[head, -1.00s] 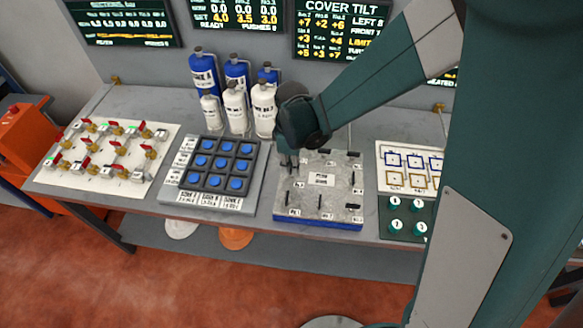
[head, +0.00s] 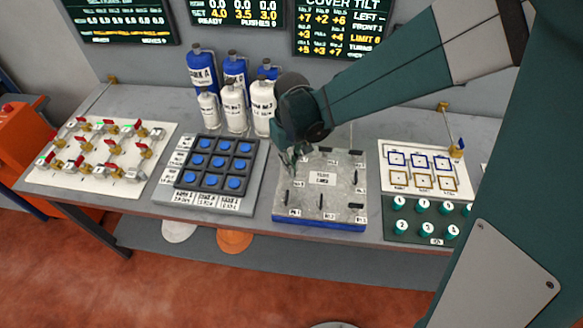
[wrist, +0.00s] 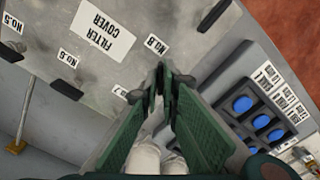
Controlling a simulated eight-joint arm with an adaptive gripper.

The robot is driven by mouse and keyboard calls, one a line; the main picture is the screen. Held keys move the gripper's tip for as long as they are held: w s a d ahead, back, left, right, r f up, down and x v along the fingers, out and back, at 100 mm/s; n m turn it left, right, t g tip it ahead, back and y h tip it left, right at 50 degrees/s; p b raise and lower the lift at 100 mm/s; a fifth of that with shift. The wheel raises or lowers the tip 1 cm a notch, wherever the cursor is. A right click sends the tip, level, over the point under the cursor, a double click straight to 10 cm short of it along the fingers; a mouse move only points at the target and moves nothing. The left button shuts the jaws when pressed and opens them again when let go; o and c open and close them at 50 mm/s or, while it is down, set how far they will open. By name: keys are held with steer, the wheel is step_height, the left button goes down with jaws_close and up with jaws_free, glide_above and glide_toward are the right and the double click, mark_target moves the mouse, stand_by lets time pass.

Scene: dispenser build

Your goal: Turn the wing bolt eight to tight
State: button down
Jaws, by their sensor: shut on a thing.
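The filter cover (head: 337,214) is a grey plate on a blue base in the head view, with black wing bolts along its edges. It also fills the upper left of the wrist view (wrist: 130,75). My gripper (head: 291,160) is at the left edge of the cover, pointing down. In the wrist view my gripper (wrist: 164,75) is shut beside the No. 8 label (wrist: 157,45). Wing bolt eight is between the fingertips and mostly hidden by them. Another black wing bolt (wrist: 213,15) stands clear of the fingers.
A pad of blue buttons (head: 215,160) stands close to the left of the cover. Blue and white bottles (head: 234,95) stand behind. A valve board (head: 100,155) is at far left. A board of teal knobs (head: 425,215) is at the right.

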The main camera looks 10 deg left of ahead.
steer(key=m+b, duration=0.1)
steer(key=m, duration=0.2)
steer(key=shift+m, duration=0.4)
steer(key=shift+m+b, duration=0.45)
steer(key=shift+m, duration=1.35)
steer(key=c, duration=2.6)
jaws_free()
steer(key=shift+r, duration=0.1)
steer(key=shift+r, duration=5.9)
